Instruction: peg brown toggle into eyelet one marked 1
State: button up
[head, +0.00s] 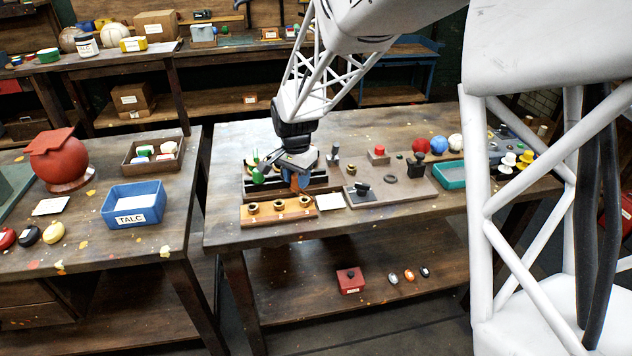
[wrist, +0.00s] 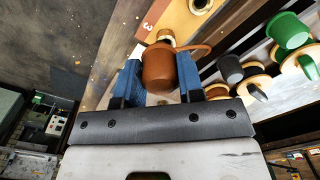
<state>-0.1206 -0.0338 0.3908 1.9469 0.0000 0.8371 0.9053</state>
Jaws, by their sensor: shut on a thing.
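My gripper (head: 297,184) is shut on a brown toggle (wrist: 158,68). Its blue fingers press the toggle from both sides in the wrist view (wrist: 160,82). In the head view the toggle (head: 294,183) shows only partly between the fingers. An orange wooden strip (head: 265,214) with three brass eyelets lies in front of the gripper. In the wrist view the strip's end marked 3 (wrist: 148,27) lies just beyond the toggle, with an eyelet (wrist: 165,36) partly hidden behind it. Another eyelet (wrist: 200,5) is farther along. The mark 1 is not readable.
A rack (head: 250,193) behind the strip holds a green toggle (head: 257,177); the wrist view shows black (wrist: 230,69) and green (wrist: 289,30) ones on wooden discs.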

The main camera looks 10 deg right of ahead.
jog(key=w+a+r, duration=0.2)
jog(key=a, duration=1)
jog(key=shift+w+a, duration=0.4)
jog(key=shift+f, duration=0.15)
jog(key=shift+f, duration=2.7)
jog(key=shift+f, duration=1.6)
dwell(0.4)
jog(key=o, duration=1)
jog(key=shift+c, duration=0.2)
jog(key=shift+r, duration=0.1)
notch_tip(320, 180, up, 8)
jog(key=shift+f, duration=0.2)
